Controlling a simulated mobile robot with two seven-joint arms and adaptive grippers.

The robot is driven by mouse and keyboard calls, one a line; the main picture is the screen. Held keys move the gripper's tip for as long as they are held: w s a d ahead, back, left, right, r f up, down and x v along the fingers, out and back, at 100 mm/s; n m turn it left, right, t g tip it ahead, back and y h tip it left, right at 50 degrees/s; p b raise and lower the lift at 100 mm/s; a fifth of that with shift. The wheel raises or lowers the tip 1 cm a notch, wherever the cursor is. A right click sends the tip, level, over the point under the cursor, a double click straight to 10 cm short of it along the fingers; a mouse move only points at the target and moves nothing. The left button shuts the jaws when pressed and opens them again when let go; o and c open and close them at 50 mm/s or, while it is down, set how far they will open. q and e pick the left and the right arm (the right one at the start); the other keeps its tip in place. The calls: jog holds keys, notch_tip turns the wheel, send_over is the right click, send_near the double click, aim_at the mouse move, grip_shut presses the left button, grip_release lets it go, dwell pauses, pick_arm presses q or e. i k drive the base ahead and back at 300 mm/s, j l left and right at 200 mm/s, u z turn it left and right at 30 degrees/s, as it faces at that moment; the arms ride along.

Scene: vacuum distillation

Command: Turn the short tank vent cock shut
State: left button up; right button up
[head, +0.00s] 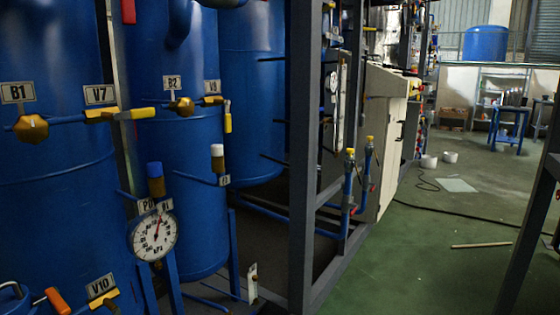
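Neither of my grippers shows in the head view. No label names the short tank vent cock, so I cannot tell which valve it is. A yellow-handled valve (136,113) under the V7 tag (100,94) lies about level on the left blue tank's pipe. Another valve (228,117) on the second tank has a yellow handle hanging down, near a tag that looks like V8 or V9 (212,87). At the lower left are an orange handle (57,300) and the V10 tag (101,287), with a yellow handle (103,305) below it, cut by the frame edge.
Large blue tanks (50,190) fill the left. A round gauge (153,235) stands low in front. A dark frame post (303,150) and pipes with yellow tops (349,158) stand mid-view. Green floor (420,260) on the right is mostly open, with a stick (482,245) and a cable.

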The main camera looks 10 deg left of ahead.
aim_at(140, 113)
jog(key=k+j+z, duration=0.6)
jog(key=k, duration=0.2)
